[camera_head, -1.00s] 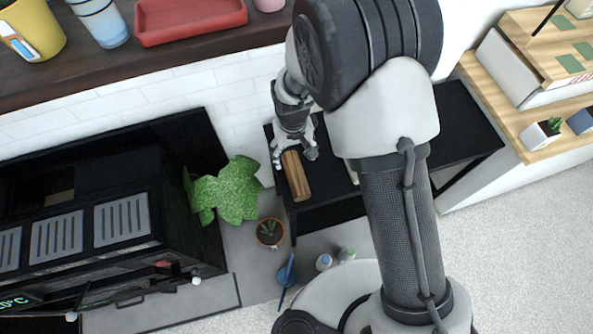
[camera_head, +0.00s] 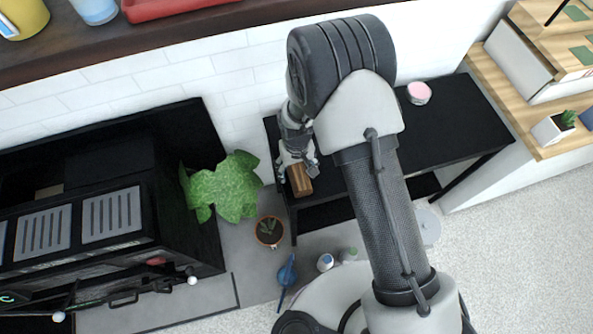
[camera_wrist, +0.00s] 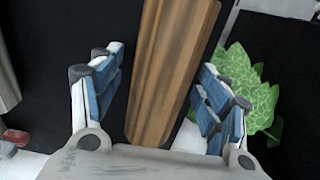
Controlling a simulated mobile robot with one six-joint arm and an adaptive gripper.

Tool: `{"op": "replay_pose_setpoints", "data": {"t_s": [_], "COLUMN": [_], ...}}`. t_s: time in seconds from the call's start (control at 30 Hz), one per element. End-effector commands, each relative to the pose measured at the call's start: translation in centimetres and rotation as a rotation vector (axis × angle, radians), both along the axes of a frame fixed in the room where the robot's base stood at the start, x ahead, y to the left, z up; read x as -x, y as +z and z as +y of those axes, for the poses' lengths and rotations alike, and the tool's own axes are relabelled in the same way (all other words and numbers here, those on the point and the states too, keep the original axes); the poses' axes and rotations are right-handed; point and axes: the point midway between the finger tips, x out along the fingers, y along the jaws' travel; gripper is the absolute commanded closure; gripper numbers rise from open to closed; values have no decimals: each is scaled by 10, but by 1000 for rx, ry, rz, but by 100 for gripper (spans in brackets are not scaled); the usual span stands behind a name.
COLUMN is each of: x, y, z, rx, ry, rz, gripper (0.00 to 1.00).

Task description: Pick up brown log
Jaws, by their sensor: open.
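The brown log (camera_head: 300,180) lies on the left end of the black table (camera_head: 455,125). My gripper (camera_head: 296,168) is over the log, and its fingers hide part of it. In the wrist view the log (camera_wrist: 168,70) runs lengthwise between the two blue-padded fingers of my gripper (camera_wrist: 160,100). The fingers are spread, with a gap on each side of the log. The log's near end reaches down to the edge of the gripper's palm in that view. I cannot tell how much height separates them.
A leafy green plant (camera_head: 226,188) stands just left of the table, and also shows beside the right finger (camera_wrist: 248,88). A small potted plant (camera_head: 269,231) is on the floor below. A pink-topped container (camera_head: 419,93) is on the table. A black oven-like unit (camera_head: 110,200) fills the left.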

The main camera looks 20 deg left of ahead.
Motion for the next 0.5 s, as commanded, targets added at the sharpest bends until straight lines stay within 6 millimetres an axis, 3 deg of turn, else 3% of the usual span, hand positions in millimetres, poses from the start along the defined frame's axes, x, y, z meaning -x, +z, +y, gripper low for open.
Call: {"op": "replay_pose_setpoints", "data": {"t_s": [0.23, 0.5], "x": [0, 0], "y": [-3, -3], "z": [1, 1], "rx": [-1, -1], "ry": [0, 0], "rz": [-2, -1], "gripper": [31, 48]}}
